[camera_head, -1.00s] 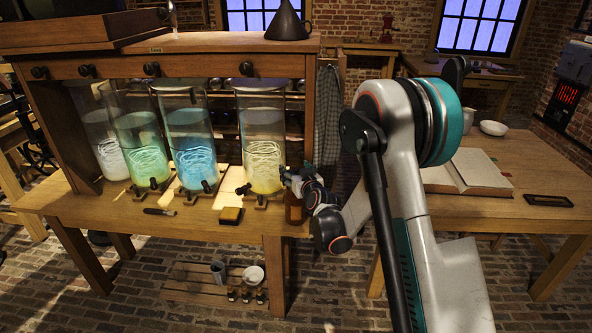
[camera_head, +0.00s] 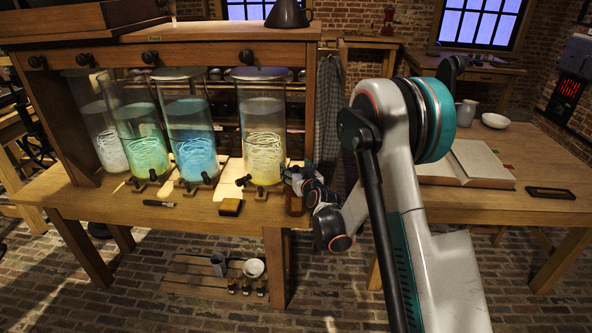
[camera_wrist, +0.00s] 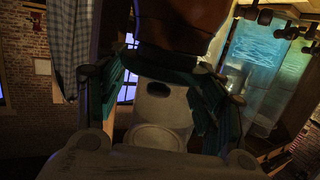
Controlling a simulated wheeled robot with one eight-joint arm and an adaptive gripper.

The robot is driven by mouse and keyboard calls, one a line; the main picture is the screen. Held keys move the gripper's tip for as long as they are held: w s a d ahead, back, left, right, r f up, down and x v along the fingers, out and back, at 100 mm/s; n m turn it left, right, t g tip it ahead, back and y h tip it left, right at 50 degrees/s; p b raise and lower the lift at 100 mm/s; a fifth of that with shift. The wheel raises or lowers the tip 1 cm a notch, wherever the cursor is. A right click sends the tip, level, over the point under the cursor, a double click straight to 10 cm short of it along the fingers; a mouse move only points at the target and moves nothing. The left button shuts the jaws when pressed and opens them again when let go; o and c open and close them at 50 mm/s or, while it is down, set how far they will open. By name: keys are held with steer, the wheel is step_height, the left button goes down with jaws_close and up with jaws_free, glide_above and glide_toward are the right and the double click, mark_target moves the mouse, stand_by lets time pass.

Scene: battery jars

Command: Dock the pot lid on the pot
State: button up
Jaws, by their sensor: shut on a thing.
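My gripper (camera_head: 292,175) is over the table's front right, just right of the yellow jar. In the wrist view its teal fingers (camera_wrist: 165,82) are shut on a dark round piece, which looks like the pot lid (camera_wrist: 165,58). A brown-orange pot (camera_wrist: 185,22) is right against that piece. The pot also shows in the head view (camera_head: 295,204), upright on the table directly under my gripper. The lid is mostly hidden by the fingers. I cannot tell whether it is seated or a little apart from the pot.
Several tall glass jars with glowing liquid stand close on the left, the yellow one (camera_head: 264,130) nearest. A small wooden block (camera_head: 230,207) and a dark tool (camera_head: 159,203) lie in front. An open book (camera_head: 468,165) lies on the right table (camera_head: 480,207).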

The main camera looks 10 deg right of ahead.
steer(key=shift+f, duration=0.55)
stand_by(0.8)
steer(key=o, duration=0.8)
steer(key=shift+c, duration=0.2)
steer(key=v, duration=1.1)
